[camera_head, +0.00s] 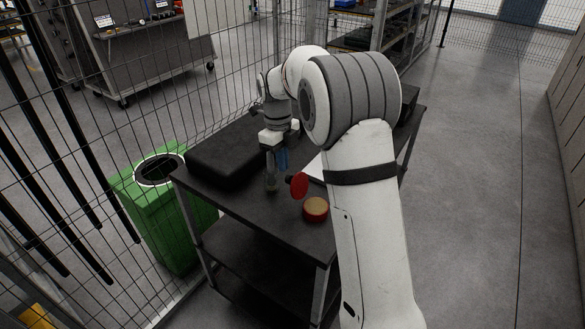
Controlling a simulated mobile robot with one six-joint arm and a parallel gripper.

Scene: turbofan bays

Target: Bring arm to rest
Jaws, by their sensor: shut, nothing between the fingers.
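My white arm with grey bands comes up from the lower right and bends at a large elbow over a dark table. My gripper (271,182) points down over the table's front left part, beside the black case. It is small and dark here, and its fingers look shut with nothing seen between them. I cannot tell how far its tips are above the table top.
The dark table (245,205) carries a black case (230,157), a red disc-shaped item (298,185) and a round red-rimmed tin (316,209). A green bin (160,225) stands at left by the wire fence (60,200). Open floor (470,180) lies at right.

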